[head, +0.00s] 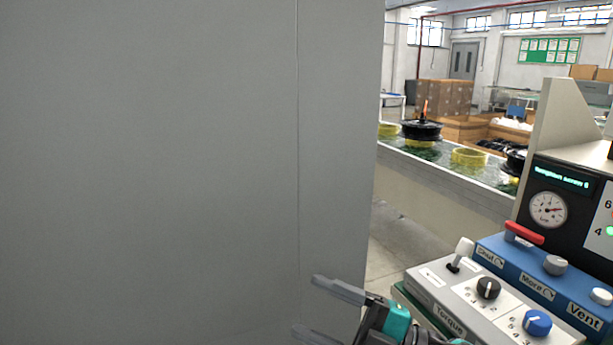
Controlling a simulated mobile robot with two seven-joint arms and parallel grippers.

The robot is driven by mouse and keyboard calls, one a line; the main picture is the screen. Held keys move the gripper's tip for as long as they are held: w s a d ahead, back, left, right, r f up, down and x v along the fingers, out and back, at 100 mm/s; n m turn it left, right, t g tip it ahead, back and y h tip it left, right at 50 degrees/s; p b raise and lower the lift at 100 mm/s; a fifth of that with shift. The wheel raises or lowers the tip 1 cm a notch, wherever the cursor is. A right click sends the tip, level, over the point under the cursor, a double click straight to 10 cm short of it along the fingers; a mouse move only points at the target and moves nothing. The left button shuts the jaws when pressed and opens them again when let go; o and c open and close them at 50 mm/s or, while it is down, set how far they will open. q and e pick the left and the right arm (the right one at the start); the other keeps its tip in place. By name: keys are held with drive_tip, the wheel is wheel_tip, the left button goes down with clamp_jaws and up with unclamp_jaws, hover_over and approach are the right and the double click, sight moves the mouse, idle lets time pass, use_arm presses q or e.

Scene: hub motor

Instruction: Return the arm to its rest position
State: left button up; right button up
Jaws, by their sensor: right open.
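My right gripper (307,304) shows at the bottom centre of the head view, with its two grey fingers spread apart and pointing left. Nothing is between the fingers. Part of my right arm, dark with teal pieces, runs out of the bottom edge of the picture. The gripper appears in front of a large grey panel and left of the control box (455,295); I cannot tell its distance from either. My left gripper is not in view.
A grey panel (180,160) fills the left and centre. At right stand the control box with knobs and a lever, a blue box (560,275) with a red handle (524,233), and a gauge (548,210). Behind, a conveyor (440,170) carries yellow rings and black hubs.

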drive_tip(key=d+f+m+t+h+p, duration=0.1)
drive_tip(key=d+f+m+t+h, duration=1)
drive_tip(key=m, duration=0.7)
drive_tip(key=s+d+f+m+g+h, duration=0.2)
drive_tip(key=s+f+m+g+h, duration=0.1)
drive_tip(key=s+f, duration=0.3)
drive_tip(key=s+d+f+m+g+h, duration=0.2)
drive_tip(key=s+f, duration=0.4)
drive_tip(key=f, duration=0.4)
drive_tip(key=shift+s+d+f+m+g+h+p, duration=0.35)
drive_tip(key=shift+m+g+h, duration=0.15)
drive_tip(key=shift+g+h, duration=0.45)
drive_tip(key=shift+w, duration=0.1)
